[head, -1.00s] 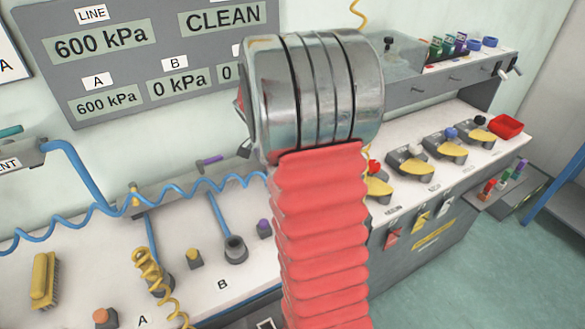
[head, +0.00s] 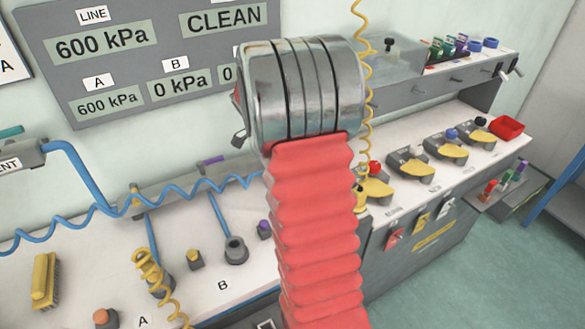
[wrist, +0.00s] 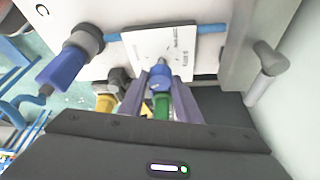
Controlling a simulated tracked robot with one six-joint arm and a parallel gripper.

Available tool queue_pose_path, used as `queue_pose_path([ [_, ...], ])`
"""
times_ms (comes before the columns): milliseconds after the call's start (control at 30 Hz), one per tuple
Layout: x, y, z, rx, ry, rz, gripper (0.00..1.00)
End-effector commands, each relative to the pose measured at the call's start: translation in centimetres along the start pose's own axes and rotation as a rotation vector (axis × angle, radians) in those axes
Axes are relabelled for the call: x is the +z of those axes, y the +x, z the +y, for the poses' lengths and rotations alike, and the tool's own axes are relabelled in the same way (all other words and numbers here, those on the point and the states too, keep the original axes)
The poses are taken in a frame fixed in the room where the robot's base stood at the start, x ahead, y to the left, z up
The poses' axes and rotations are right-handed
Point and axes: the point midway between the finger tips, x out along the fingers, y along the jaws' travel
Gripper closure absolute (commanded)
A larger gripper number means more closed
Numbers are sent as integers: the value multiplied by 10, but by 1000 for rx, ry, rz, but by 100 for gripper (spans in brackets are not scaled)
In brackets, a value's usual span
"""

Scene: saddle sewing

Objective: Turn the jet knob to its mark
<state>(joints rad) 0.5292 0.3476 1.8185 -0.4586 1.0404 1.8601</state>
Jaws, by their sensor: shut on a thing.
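In the wrist view my gripper (wrist: 161,84) is shut on a small blue-and-green piece (wrist: 161,103), with a purple-grey finger on each side. I cannot tell for sure whether this piece is the jet knob. Its blue end points at a white plate (wrist: 145,45) with small print, too blurred to read; no mark can be made out. In the head view my own arm fills the middle and hides the gripper and what it holds.
A blue cylinder with a grey collar (wrist: 70,66) stands left of the gripper, and a grey post with a round end (wrist: 268,72) stands right. The head view shows a gauge panel (head: 150,58), a yellow brush (head: 45,280) and a yellow coiled hose (head: 366,100).

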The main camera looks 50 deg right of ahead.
Motion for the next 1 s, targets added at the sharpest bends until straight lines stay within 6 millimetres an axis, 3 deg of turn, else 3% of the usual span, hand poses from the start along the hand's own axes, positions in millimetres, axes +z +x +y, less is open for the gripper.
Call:
queue_pose_path([
  [300,-1,0,0,1,-1,2,51],
  [633,0,-4,0,0,-2,1,51],
  [767,0,-15,0,-3,-2,1,51],
  [1000,0,-53,0,-4,-2,1,51],
])
